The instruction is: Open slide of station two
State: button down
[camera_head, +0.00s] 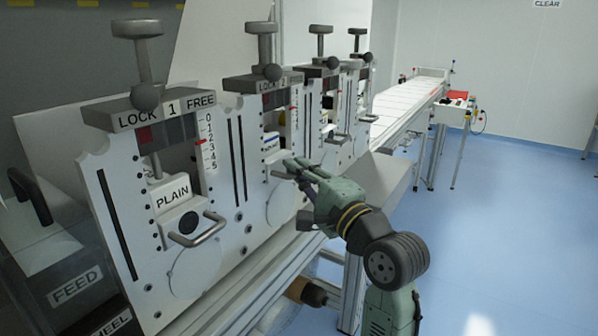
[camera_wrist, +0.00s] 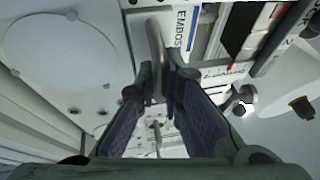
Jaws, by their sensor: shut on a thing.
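Station two (camera_head: 250,160) is the second white panel from the left, with the bar marked LOCK 2 (camera_head: 265,82) across its top. Its slide (camera_head: 270,143) is partly hidden behind my gripper; in the wrist view its label reads EMBOSS (camera_wrist: 186,28). The slide's grey handle (camera_wrist: 155,50) stands between my fingers. My gripper (camera_head: 292,168) is at this handle and shut on it; it also shows in the wrist view (camera_wrist: 160,84). In the head view the handle is mostly covered by my fingers.
Station one (camera_head: 125,215) stands at left with its PLAIN slide (camera_head: 172,195) and protruding handle (camera_head: 202,228). More stations (camera_head: 345,100) stand close behind station two. A white conveyor (camera_head: 405,100) runs back at right. The blue floor (camera_head: 500,200) at right is clear.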

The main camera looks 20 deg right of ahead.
jog(key=s+d+p, duration=0.2)
jog(key=s+d, duration=1)
jog(key=s, duration=0.3)
jog(key=shift+s, duration=0.15)
jog(key=c, duration=1.7)
grip_release()
jog(key=v, duration=1.2)
